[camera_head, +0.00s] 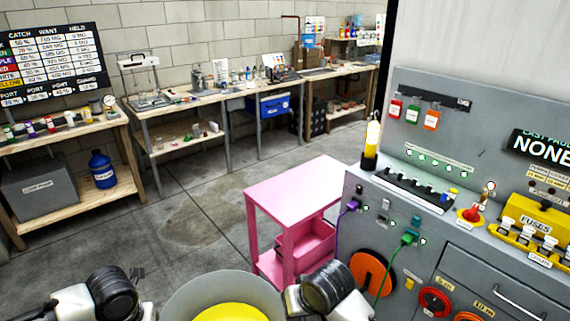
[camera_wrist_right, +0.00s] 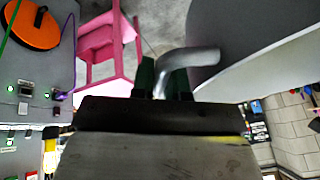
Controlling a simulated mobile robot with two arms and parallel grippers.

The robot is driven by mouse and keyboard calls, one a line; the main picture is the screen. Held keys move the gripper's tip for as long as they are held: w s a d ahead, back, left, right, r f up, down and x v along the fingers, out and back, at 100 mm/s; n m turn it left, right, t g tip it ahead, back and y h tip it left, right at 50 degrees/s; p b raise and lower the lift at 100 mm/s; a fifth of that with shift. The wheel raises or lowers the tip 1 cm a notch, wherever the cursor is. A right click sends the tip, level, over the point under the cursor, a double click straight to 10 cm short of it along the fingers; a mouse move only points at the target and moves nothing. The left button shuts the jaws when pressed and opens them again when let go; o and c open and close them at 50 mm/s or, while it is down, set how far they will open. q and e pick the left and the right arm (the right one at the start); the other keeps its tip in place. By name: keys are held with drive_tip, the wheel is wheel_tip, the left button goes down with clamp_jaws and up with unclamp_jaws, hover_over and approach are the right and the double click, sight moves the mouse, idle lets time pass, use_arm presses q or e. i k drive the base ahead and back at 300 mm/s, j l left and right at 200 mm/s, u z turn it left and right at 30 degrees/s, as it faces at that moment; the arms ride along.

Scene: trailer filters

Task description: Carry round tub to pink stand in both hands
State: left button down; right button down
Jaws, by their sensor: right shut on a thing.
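The round tub (camera_head: 176,303) is grey with yellow inside (camera_head: 232,313), at the bottom middle of the head view and cut off by its edge. Its grey wall (camera_wrist_right: 262,52) fills the upper right of the right wrist view. My right gripper (camera_wrist_right: 172,80) is shut on the tub's bent silver handle (camera_wrist_right: 193,56). My left arm is at the tub's left side in the head view; its fingertips and grip are not visible. The pink stand (camera_head: 297,185) is ahead and right of the tub, its top bare; it also shows in the right wrist view (camera_wrist_right: 103,42).
A grey control cabinet (camera_head: 455,262) with cables and an orange disc (camera_head: 371,273) stands close on the right, near the stand. Wooden workbenches (camera_head: 212,94) line the back wall. The concrete floor (camera_head: 190,215) left of the stand is clear.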

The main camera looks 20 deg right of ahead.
sight(297, 195)
drive_tip(key=i, duration=2.55)
drive_tip(key=i+z, duration=0.1)
drive_tip(key=z, duration=0.25)
drive_tip(key=i+z, duration=0.1)
drive_tip(key=z, duration=0.3)
drive_tip(key=j+z, duration=0.1)
drive_tip(key=z, duration=0.85)
drive_tip(key=i+j, duration=0.05)
